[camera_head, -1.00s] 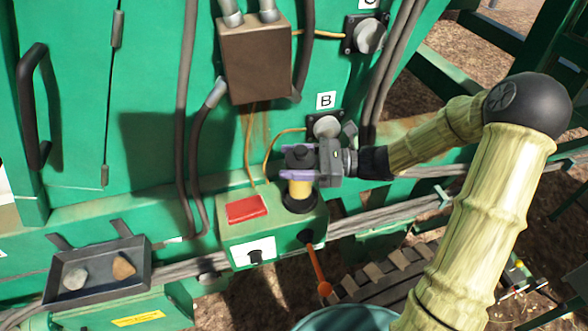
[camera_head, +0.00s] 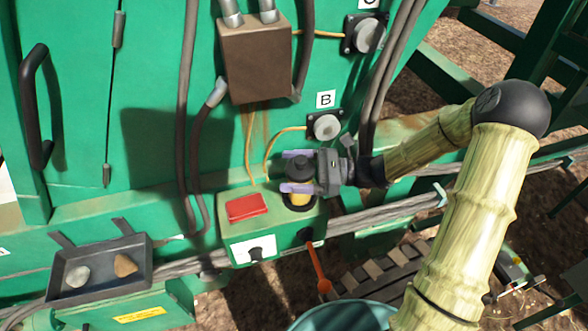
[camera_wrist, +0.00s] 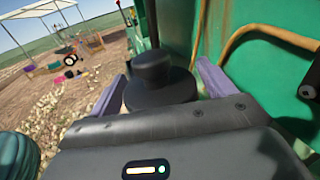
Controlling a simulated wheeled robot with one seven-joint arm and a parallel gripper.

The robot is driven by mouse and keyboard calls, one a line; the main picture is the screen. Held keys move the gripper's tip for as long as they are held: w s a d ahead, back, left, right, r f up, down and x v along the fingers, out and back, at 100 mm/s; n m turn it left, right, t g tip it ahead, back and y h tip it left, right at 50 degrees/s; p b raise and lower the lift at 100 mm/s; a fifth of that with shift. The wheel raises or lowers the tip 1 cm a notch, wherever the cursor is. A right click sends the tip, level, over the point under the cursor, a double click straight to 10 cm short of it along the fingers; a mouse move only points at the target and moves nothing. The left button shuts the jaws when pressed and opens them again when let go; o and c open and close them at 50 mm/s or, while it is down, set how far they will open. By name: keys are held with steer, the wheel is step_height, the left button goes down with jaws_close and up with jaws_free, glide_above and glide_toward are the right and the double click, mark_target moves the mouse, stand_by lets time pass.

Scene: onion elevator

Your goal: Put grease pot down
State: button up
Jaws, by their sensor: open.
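The grease pot (camera_head: 301,173) is an amber pot with a black stepped lid. It stands upright at the back right of the green control box's top (camera_head: 237,229), over a dark round spot. My gripper (camera_head: 298,172) reaches in from the right, with one purple finger on each side of the pot. The fingers look spread, and the pot sits between them. In the wrist view the black lid (camera_wrist: 158,80) rises between the two purple fingers, with gaps at its sides.
A red pad (camera_head: 247,207) is left of the pot on the box. A dark tray (camera_head: 98,270) with two stones is at lower left. An orange spoon-like tool (camera_head: 318,270) hangs at the box's front. Cables and socket B (camera_head: 325,127) are behind.

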steer(key=shift+d+r, duration=0.1)
steer(key=d+b, duration=0.4)
steer(key=d, duration=0.8)
steer(key=shift+s, duration=0.2)
steer(key=shift+a, duration=0.15)
stand_by(1.8)
